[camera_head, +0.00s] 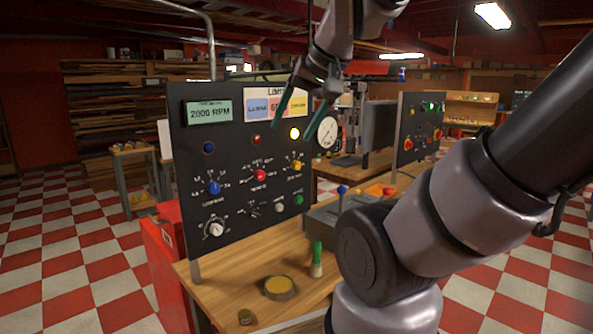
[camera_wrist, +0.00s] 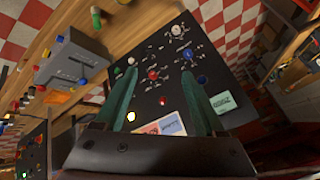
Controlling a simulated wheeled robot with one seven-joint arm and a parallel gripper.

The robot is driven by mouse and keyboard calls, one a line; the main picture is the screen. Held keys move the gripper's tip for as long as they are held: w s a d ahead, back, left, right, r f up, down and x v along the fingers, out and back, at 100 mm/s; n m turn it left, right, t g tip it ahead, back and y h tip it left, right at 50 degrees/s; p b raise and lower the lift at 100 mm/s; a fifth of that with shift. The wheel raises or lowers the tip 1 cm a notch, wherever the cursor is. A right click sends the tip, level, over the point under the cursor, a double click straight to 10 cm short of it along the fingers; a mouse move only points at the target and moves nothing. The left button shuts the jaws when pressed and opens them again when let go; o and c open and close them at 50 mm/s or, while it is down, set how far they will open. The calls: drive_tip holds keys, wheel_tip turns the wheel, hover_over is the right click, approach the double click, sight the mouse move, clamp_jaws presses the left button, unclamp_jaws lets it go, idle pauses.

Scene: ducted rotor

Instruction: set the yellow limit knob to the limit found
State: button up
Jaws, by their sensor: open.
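The yellow limit knob (camera_head: 296,165) is at the right of the middle knob row on the black panel (camera_head: 235,150), below a lit yellow lamp (camera_head: 295,133). Its pointer setting is too small to read. My gripper (camera_head: 291,132) is open and empty in front of the panel's upper right, above the yellow knob and apart from it. In the wrist view the open fingers (camera_wrist: 158,72) point at the panel, which shows upside down. There the yellow knob seems hidden behind the left finger. The lit lamp (camera_wrist: 131,116) shows there too.
The panel also has a blue knob (camera_head: 214,188), a red knob (camera_head: 260,175), a white knob (camera_head: 214,229) and a green button (camera_head: 298,200). A display (camera_head: 209,111) reads 2000 RPM. A round gauge (camera_head: 327,132) stands at the panel's right. A green-handled tool (camera_head: 316,258) stands on the bench.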

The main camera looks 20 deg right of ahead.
drive_tip(key=w+a+f+m+g+y, duration=0.4)
drive_tip(key=w+f+g+y, duration=0.1)
drive_tip(key=w+f+y, duration=0.15)
drive_tip(key=m+t+h, duration=0.2)
drive_tip(key=m+t, duration=1.3)
approach(298, 165)
drive_tip(key=x, duration=0.9)
drive_tip(key=shift+d+f, duration=0.1)
